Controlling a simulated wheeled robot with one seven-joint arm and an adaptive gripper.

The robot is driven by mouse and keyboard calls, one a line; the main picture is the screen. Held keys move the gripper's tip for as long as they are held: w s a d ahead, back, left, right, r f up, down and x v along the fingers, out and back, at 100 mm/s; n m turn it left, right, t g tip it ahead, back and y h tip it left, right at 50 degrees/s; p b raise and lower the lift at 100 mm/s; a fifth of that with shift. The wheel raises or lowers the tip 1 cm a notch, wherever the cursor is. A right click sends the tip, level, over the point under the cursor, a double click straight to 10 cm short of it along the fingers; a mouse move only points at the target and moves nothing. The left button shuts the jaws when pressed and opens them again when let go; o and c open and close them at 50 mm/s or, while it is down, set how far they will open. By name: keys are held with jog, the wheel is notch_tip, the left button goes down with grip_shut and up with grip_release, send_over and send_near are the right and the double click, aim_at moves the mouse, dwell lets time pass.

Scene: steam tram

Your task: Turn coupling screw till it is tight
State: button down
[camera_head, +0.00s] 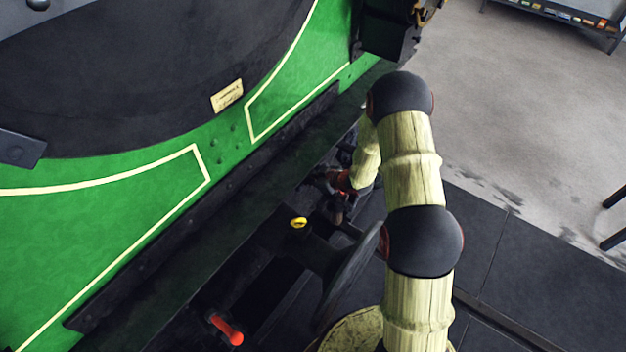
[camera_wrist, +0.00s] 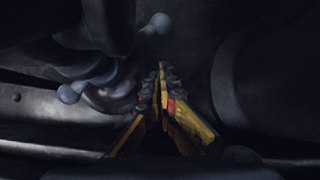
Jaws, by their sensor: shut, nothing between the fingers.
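In the wrist view my gripper (camera_wrist: 161,82) is shut and empty, its yellow fingers together at the tips. To the left of the fingertips is a dark metal bar with round ball ends, which looks like the coupling screw's handle (camera_wrist: 72,92). One ball is at the upper right of the bar and one at the lower left. The fingers appear apart from it. The screw's thread is too dark to make out. In the head view my gripper (camera_head: 342,184) is low beside the dark coupling parts under the green front, partly hidden by my arm.
A round black buffer (camera_head: 350,285) stands out near my arm. In the wrist view a large dark shape stands close on the right.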

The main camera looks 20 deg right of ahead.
aim_at(302, 189)
jog(key=shift+w+a+f+b, duration=0.15)
jog(key=shift+w+f+b, duration=0.15)
jog(key=shift+f, duration=0.55)
jog(key=shift+w+a+f+b, duration=0.15)
jog(key=shift+w+f+b, duration=0.15)
jog(key=shift+f, duration=0.5)
jog(key=shift+w+a+f+b, duration=0.2)
jog(key=shift+w+f, duration=0.2)
jog(key=shift+f, duration=0.45)
jog(key=shift+f, duration=0.1)
jog(key=b, duration=0.1)
jog(key=f+b, duration=0.1)
jog(key=b, duration=0.1)
jog(key=shift+w+d+f+n+t+h+b, duration=0.1)
jog(key=shift+d+f+n+t+h+b, duration=0.1)
jog(key=shift+f+n+t+h+b, duration=0.15)
jog(key=shift+w+d+f+n+t+h+b, duration=0.15)
jog(key=shift+n+t+h+b, duration=0.2)
jog(key=shift+b, duration=0.6)
